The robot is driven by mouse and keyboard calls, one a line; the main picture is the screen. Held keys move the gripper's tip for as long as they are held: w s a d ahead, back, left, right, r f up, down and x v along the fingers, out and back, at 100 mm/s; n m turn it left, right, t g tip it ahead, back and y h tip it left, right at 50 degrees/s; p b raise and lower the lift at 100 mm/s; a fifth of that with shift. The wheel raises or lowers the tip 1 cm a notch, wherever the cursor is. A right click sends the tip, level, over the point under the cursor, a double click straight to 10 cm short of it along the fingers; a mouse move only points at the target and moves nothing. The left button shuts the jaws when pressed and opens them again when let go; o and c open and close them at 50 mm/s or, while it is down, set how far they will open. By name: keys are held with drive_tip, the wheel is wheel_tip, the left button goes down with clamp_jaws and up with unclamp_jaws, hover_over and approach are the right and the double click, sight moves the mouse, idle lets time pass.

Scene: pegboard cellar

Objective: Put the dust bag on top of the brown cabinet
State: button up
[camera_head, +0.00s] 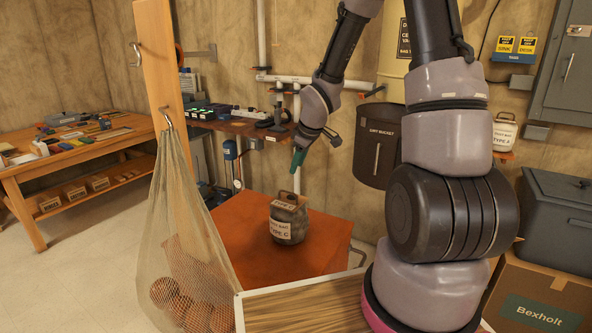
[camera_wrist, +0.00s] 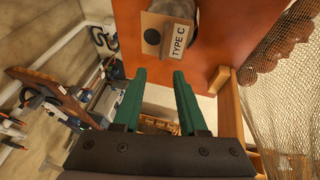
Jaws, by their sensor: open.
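The dust bag (camera_head: 288,218) is a grey canister-like container with a top handle and a pale label reading TYPE C. It stands upright on the orange-brown top of the brown cabinet (camera_head: 250,252). My gripper (camera_head: 299,158) is above and behind it, apart from it, with green fingers. In the wrist view my gripper (camera_wrist: 157,78) is open with nothing between the fingers. The bag (camera_wrist: 181,30) shows there beyond the fingertips, partly cut off by the top edge, on the cabinet top (camera_wrist: 238,25).
A net of balls (camera_head: 185,270) hangs at the cabinet's left front. A wood-topped box edge (camera_head: 300,308) lies in front. A dark bin (camera_head: 378,145) hangs on the back wall. Another container, marked TYPE A (camera_head: 503,134), stands at right. The workbench (camera_head: 75,140) is far left.

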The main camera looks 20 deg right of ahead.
drive_tip(key=s+d+r+m+t+h, duration=0.1)
drive_tip(key=s+d+r+m, duration=0.2)
drive_tip(key=r, duration=0.5)
drive_tip(key=s+d+r+m+h, duration=0.1)
drive_tip(key=s+r+m, duration=0.2)
drive_tip(key=s+r, duration=0.35)
drive_tip(key=s+a+r+m+t+y, duration=0.1)
drive_tip(key=s+r+m+y, duration=0.1)
drive_tip(key=s+r+m, duration=0.5)
drive_tip(key=s+r, duration=0.5)
drive_tip(key=s, duration=0.3)
drive_tip(key=shift+r+m, duration=0.2)
drive_tip(key=shift+m, duration=0.1)
